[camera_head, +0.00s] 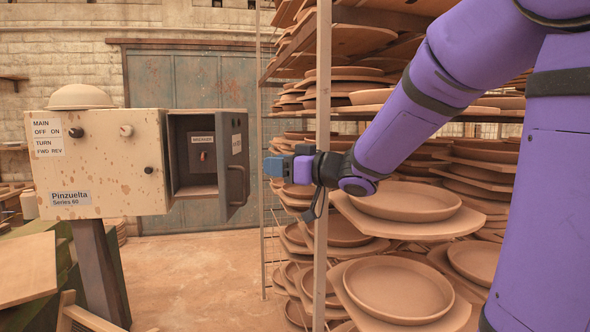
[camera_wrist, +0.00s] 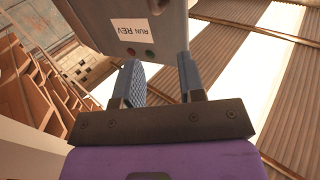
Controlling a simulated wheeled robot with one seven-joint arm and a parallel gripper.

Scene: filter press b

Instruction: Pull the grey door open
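The grey door (camera_head: 229,128) is on the right side of the speckled beige control box (camera_head: 95,170). It stands out from the box, and the dark compartment (camera_head: 198,152) with a small switch and label shows beside it. A dark bar handle (camera_head: 240,186) is on the door's right face, below a white label. My gripper (camera_head: 273,166) is just right of the door, apart from it and not on the handle. In the wrist view, my gripper (camera_wrist: 160,82) has its fingers spread with nothing between them. A grey panel (camera_wrist: 165,62) with a label and two buttons lies beyond the fingertips.
A tall rack (camera_head: 323,120) of clay plates on boards stands right of and behind my gripper, with its front post close to my wrist. The floor (camera_head: 195,275) below the box is clear. Boards (camera_head: 25,270) lie at lower left.

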